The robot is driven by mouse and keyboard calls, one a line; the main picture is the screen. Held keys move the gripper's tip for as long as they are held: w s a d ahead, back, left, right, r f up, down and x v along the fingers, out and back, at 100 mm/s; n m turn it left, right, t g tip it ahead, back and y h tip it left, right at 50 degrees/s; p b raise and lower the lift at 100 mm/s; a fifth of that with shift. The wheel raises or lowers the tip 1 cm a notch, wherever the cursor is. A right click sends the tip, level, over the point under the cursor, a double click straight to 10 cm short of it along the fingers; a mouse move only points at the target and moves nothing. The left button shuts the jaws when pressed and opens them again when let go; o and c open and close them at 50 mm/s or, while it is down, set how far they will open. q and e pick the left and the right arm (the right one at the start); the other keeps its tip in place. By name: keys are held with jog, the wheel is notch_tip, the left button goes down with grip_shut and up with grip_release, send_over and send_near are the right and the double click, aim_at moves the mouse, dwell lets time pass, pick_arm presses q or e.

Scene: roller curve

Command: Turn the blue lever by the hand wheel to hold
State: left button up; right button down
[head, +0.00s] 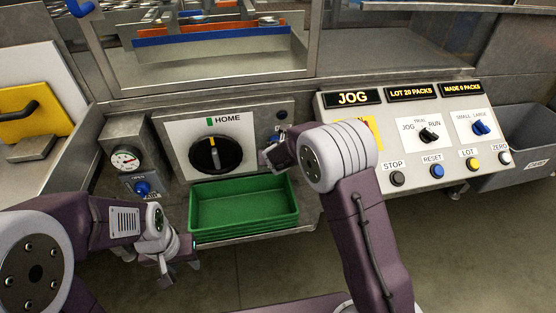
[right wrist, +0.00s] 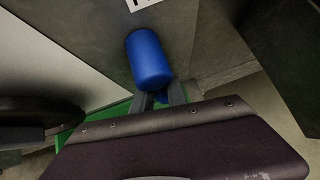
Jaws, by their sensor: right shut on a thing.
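In the head view my right gripper (head: 274,154) is just below the lever, partly hidden by my arm. My left gripper (head: 178,262) is open and empty, low in front of the panel, left of the green tray (head: 244,204).
A gauge (head: 125,158) and another blue knob (head: 142,188) marked OPEN are left of the wheel. A console (head: 400,150) with selector switches and several push buttons is to the right. A grey bin (head: 520,170) stands at far right. Floor shows below.

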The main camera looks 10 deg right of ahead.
jog(key=shift+s+a+f, duration=0.1)
jog(key=shift+s+f, duration=0.15)
jog(key=shift+f, duration=0.2)
jog(key=c, duration=1.3)
grip_release()
jog(key=shift+o, duration=0.2)
jog(key=shift+r, duration=0.1)
jog(key=shift+w, duration=0.1)
jog(key=d+p+v, duration=0.1)
jog(key=p+v, duration=0.1)
jog(key=v, duration=0.7)
jog(key=shift+a, duration=0.4)
